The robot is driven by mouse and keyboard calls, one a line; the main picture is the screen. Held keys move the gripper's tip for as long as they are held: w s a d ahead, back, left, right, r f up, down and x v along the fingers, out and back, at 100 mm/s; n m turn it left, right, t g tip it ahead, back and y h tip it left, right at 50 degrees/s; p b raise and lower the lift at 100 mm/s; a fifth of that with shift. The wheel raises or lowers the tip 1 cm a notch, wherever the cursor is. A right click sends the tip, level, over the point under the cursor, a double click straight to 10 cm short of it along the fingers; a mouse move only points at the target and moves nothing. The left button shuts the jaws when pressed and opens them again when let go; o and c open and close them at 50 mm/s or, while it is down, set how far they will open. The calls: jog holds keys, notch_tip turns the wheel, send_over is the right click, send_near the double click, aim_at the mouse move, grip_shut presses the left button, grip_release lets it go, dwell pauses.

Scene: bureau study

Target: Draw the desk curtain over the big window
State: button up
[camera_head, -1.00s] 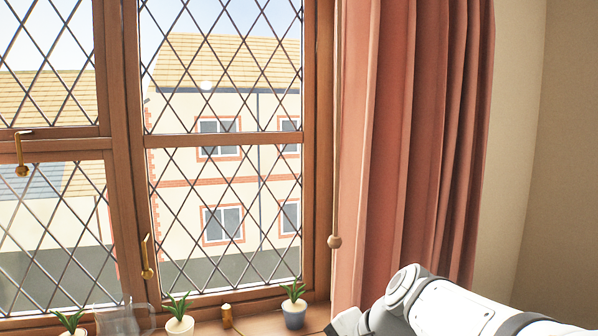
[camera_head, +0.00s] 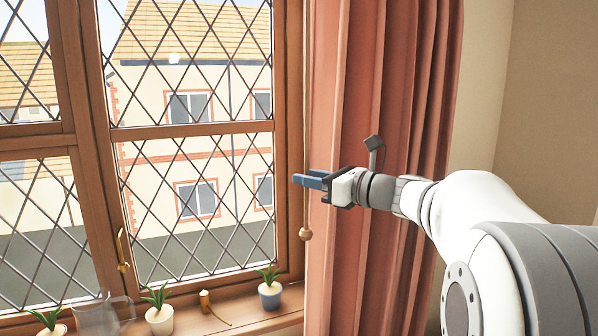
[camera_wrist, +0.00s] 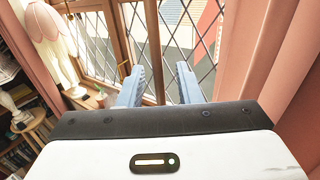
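The pink curtain (camera_head: 375,110) hangs in folds, gathered at the right side of the big window (camera_head: 195,160). A thin pull cord (camera_head: 307,90) with a wooden bead (camera_head: 306,233) at its lower end hangs along the curtain's left edge. My gripper (camera_head: 297,181) is in front of the curtain, its blue fingers pointing left, near the cord and above the bead. In the wrist view the fingers (camera_wrist: 158,85) are apart with nothing clearly between them. I cannot tell whether they touch the cord. The curtain (camera_wrist: 240,50) fills the right of that view.
The sill (camera_head: 250,309) holds a grey-potted plant (camera_head: 270,290), a white-potted plant (camera_head: 159,315), a small amber object (camera_head: 205,299) and a clear glass vessel (camera_head: 100,315). A brass window handle (camera_head: 122,252) sticks out. The wrist view shows a pink lamp (camera_wrist: 50,40) at left.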

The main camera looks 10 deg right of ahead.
jog(key=shift+x, duration=1.5)
jog(key=shift+c, duration=0.3)
grip_shut()
